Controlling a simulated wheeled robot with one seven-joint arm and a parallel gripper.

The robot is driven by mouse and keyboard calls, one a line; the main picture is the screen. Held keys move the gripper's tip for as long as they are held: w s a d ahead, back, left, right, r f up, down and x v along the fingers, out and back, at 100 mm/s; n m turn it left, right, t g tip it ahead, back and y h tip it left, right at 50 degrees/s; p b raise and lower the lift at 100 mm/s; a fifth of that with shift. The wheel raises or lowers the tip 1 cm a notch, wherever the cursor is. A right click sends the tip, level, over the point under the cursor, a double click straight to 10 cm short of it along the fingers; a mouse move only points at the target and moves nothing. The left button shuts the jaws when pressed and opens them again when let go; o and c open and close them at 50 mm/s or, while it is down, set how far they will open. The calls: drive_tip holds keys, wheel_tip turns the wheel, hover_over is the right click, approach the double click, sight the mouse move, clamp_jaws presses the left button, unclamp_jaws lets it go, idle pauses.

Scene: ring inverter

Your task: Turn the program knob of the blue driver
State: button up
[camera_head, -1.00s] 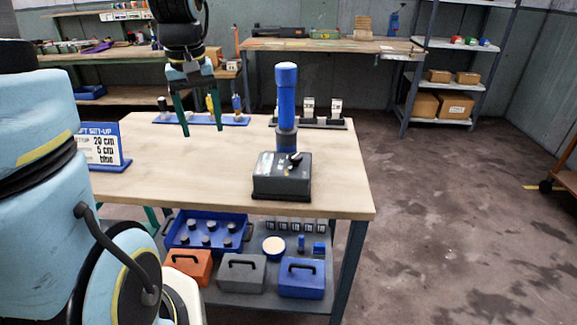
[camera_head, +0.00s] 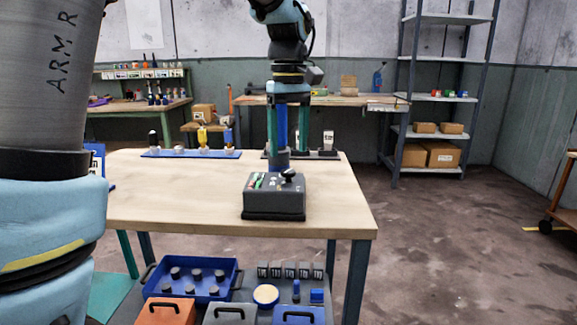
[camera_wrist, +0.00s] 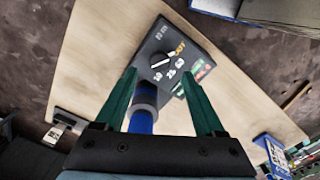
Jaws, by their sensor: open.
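The blue driver (camera_head: 283,125) stands upright behind a dark box (camera_head: 274,204) on the wooden table (camera_head: 160,205). A black knob (camera_head: 289,175) sits on the box's top, right of centre. In the wrist view, the knob (camera_wrist: 163,60) has a pale pointer line beside the marks 10, 25, 63 and an orange label too small to read surely. My gripper (camera_head: 288,148) is open and points down, its green fingers on either side of the driver. In the wrist view, the driver (camera_wrist: 141,117) shows between the fingers, nearer the left one. I cannot tell whether they touch. The knob is beyond the fingertips.
A blue rack (camera_head: 190,153) with several small tools stands at the table's back left. A black stand (camera_head: 327,155) with pale-labelled items is at the back right. The table's front left is clear. Below, a shelf holds a blue tray (camera_head: 238,285) and toolboxes.

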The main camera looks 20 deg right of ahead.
sight(288, 170)
wheel_tip(288, 170, down, 5)
drive_tip(key=shift+f, duration=0.1)
idle(0.3)
clamp_jaws()
idle(0.5)
